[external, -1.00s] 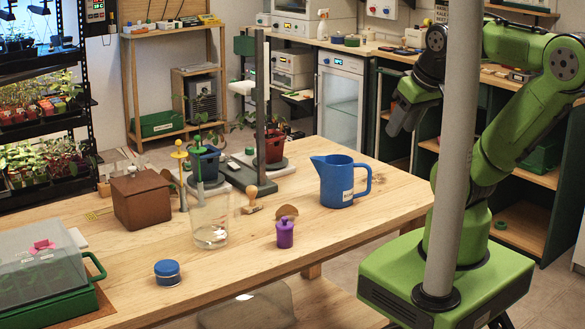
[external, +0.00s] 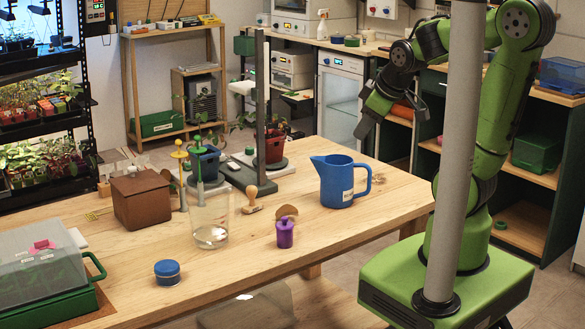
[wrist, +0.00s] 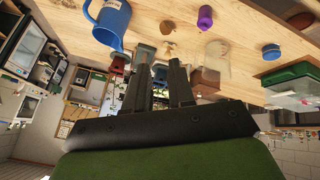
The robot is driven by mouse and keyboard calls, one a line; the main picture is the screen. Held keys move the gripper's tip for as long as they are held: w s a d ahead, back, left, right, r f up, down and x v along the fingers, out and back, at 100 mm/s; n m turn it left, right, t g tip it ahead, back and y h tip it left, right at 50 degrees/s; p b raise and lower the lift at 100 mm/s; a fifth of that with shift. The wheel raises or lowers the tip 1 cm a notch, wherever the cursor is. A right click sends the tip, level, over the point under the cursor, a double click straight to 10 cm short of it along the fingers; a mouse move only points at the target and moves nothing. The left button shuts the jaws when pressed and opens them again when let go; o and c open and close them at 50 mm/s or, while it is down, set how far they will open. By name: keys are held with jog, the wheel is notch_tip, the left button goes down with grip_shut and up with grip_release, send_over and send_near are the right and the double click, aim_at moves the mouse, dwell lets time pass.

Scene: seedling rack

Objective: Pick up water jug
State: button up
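The water jug is a blue jug (external: 336,184) with a handle on its right and a small white label. It stands upright on the wooden table (external: 350,235) near the right end. In the wrist view the jug (wrist: 110,28) appears at the upper left, tilted by the camera's angle. My gripper (external: 362,132) is in the air above and behind the jug, apart from it. In the wrist view my gripper's (wrist: 160,76) two dark fingers stand apart with an empty gap between them.
A purple bottle (external: 285,236), a clear beaker (external: 210,222) and a wooden stamp-like tool (external: 262,190) stand left of the jug. A grey post (external: 260,90) and potted plants are behind. Bare tabletop lies around the jug.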

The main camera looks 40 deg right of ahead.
jog(key=w+a+f+n+t+h+b, duration=0.1)
jog(key=w+a+f+n, duration=0.1)
jog(key=w+f+n, duration=0.7)
jog(key=n+t+y+b, duration=0.3)
jog(key=n+t, duration=0.3)
jog(key=n, duration=1.7)
send_near(238, 218)
jog(key=w, duration=0.1)
jog(key=w+r, duration=0.1)
jog(key=w, duration=0.1)
jog(key=shift+w+r, duration=0.2)
jog(key=shift+r, duration=0.15)
jog(key=x, duration=0.7)
jog(key=shift+w+f, duration=0.1)
jog(key=shift+f, duration=0.1)
grip_shut()
